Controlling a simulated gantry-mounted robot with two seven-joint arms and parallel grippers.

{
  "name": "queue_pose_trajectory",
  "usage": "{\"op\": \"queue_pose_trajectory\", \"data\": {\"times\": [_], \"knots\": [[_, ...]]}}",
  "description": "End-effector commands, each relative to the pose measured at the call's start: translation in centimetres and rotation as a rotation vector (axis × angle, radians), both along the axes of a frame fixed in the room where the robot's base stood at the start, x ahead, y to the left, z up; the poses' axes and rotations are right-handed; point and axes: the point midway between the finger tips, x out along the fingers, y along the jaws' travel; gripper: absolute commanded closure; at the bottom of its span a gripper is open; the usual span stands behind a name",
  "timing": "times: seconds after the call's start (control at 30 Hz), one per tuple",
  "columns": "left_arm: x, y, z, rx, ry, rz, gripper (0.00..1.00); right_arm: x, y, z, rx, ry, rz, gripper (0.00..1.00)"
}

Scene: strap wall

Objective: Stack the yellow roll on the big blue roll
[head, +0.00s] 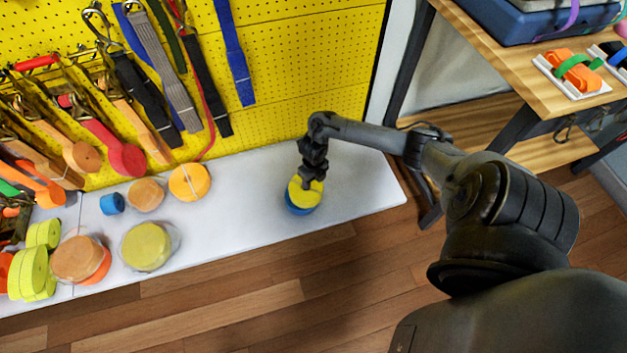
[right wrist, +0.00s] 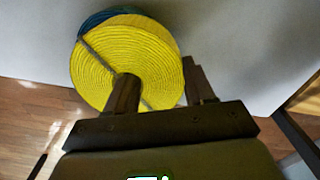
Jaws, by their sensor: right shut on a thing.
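The yellow roll (head: 304,193) sits over the big blue roll (head: 300,207) on the white shelf, near its right end. In the head view the blue roll shows below the yellow one. In the right wrist view the yellow roll (right wrist: 128,58) fills the upper middle, and a strip of the blue roll (right wrist: 98,18) shows past its upper left edge. My right gripper (head: 312,182) is shut on the yellow roll, with one finger over its flat face and the other by its right edge. Whether the two rolls touch is hard to tell. My left gripper is not in view.
The white shelf (head: 250,215) is clear around the blue roll. Orange-yellow (head: 190,181), tan (head: 146,194), small blue (head: 112,203) and yellow-green (head: 146,246) rolls stand to the left. A yellow pegboard (head: 300,70) with hanging straps rises behind. A wooden table (head: 510,75) stands right.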

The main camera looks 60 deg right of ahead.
Motion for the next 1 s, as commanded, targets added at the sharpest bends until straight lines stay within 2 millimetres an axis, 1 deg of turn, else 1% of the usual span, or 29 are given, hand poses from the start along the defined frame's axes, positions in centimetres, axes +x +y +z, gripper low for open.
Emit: {"op": "queue_pose_trajectory", "data": {"times": [0.1, 0.13, 0.3, 0.53, 0.67, 0.77, 1.0], "knots": [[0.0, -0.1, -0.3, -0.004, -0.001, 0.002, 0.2, 0.1, 0.0, -0.3, 0.0, -0.001, 0.0, 0.91], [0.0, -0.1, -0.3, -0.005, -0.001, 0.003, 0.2, 0.0, 0.0, -0.4, 0.0, 0.0, 0.0, 0.45], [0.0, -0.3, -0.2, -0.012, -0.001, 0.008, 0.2, 0.0, 0.0, -0.3, 0.0, 0.0, 0.0, 0.21], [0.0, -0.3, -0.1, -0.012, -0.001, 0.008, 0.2, 0.0, 0.0, -0.3, 0.001, 0.0, 0.0, 0.21], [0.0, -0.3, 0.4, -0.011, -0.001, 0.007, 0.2, 0.0, 0.0, 0.3, 0.001, 0.0, 0.001, 0.21], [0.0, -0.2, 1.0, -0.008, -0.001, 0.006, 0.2, 0.0, 0.0, 1.5, 0.0, -0.001, 0.002, 0.21], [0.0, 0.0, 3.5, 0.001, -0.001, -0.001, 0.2, 0.1, -0.1, 5.9, -0.002, -0.002, 0.002, 0.21]]}}
